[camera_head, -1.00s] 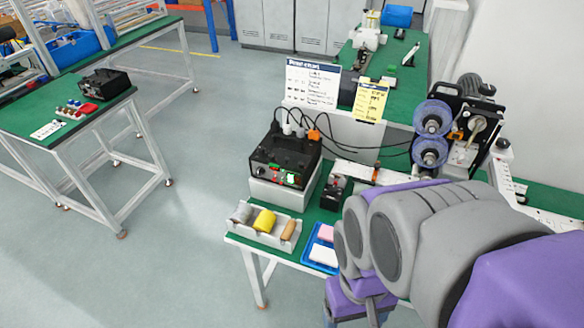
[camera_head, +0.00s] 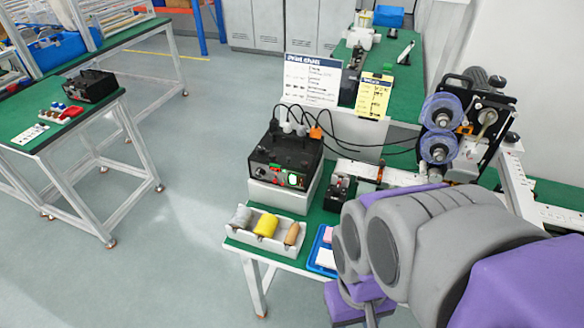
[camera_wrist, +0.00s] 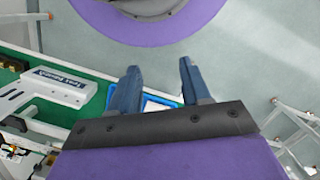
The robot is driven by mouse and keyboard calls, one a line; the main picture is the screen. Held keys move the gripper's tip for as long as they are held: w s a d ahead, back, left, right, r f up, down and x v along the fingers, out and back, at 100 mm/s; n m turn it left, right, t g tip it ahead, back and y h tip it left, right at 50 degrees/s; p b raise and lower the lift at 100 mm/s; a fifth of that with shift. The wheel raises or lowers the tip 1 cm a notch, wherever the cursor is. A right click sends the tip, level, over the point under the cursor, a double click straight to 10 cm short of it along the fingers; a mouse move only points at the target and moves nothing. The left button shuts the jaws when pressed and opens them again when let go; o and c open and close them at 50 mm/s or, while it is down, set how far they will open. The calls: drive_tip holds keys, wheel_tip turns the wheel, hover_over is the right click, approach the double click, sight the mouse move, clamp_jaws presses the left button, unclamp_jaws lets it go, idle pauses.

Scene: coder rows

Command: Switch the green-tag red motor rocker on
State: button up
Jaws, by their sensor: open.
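A black control box (camera_head: 286,158) sits on a white stand on the green bench in the head view. Its front panel carries a small green tag, a red part and a bright green-lit part (camera_head: 293,180). The red rocker is too small for me to tell its position. Cables rise from the top of the box. In the wrist view my gripper (camera_wrist: 160,85) is open, with two blue-grey fingers apart and nothing between them. It is apart from the control box, which I cannot make out in that view. In the head view my folded arm covers the lower right.
A white tray with rolls (camera_head: 265,240) stands at the bench's front edge, beside a blue tray (camera_head: 322,262). A small black device (camera_head: 340,192) and a machine with blue spools (camera_head: 440,130) stand to the right. Another black box (camera_head: 90,86) is on the left table. Floor between is clear.

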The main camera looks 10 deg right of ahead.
drive_tip(key=shift+a, duration=0.2)
drive_tip(key=shift+c, duration=1.4)
drive_tip(key=shift+d, duration=1)
clamp_jaws()
drive_tip(key=shift+a, duration=0.25)
drive_tip(key=shift+a, duration=0.25)
